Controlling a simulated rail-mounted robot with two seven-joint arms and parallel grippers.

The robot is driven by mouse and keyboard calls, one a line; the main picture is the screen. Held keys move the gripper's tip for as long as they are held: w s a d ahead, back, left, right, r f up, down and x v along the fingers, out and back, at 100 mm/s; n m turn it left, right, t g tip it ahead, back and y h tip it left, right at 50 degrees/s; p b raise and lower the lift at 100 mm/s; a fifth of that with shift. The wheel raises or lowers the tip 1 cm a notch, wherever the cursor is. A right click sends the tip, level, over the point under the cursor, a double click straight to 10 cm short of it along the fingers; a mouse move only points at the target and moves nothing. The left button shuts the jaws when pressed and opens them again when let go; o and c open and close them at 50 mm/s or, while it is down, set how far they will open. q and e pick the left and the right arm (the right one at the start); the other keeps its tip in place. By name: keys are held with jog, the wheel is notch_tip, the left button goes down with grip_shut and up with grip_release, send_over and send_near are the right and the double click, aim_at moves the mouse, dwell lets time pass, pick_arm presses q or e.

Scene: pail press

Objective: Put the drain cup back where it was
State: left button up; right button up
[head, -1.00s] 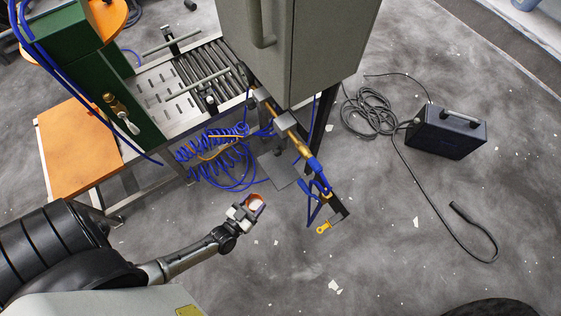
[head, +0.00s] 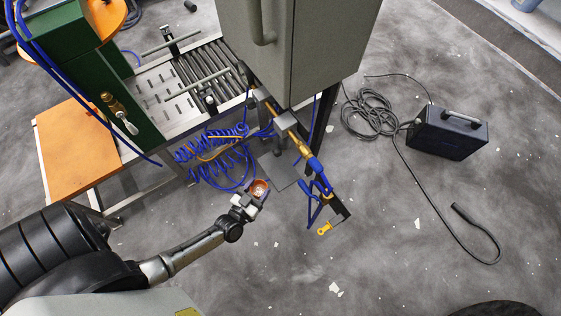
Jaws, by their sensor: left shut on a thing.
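The drain cup (head: 259,188) is small and round with a reddish-orange inside. My left gripper (head: 250,198) is shut on it and holds it in front of the machine, just right of the coiled blue hoses. The cup's open top faces up towards the camera. A brass fitting line with a blue hose (head: 315,164) runs down from the grey cabinet, to the right of and beyond the cup. A yellow-handled valve (head: 323,229) hangs at its lower end. My right gripper is not in view.
Coiled blue hoses (head: 215,153) hang under the roller conveyor (head: 206,66). A grey cabinet (head: 300,45) stands above. An orange shelf (head: 75,147) is at left. A black case (head: 447,132) with a cable lies on the right floor.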

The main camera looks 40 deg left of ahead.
pick_arm(q)
jog(key=w, duration=0.3)
jog(key=w+a+b, duration=0.1)
jog(key=w, duration=0.2)
jog(key=w+b, duration=0.1)
jog(key=w, duration=0.2)
jog(key=shift+w+a, duration=0.1)
jog(key=shift+a, duration=0.05)
jog(key=w, duration=0.1)
jog(key=w+b, duration=0.2)
jog(key=shift+w+a+f, duration=0.25)
jog(key=shift+w+f, duration=0.05)
jog(key=shift+w, duration=0.1)
jog(key=shift+w+f+b, duration=0.2)
jog(key=shift+w+b, duration=0.1)
jog(key=shift+w, duration=0.1)
jog(key=shift+s, duration=0.1)
jog(key=shift+s, duration=0.1)
jog(key=shift+f, duration=0.1)
jog(key=shift+f, duration=0.15)
jog(key=o, duration=1)
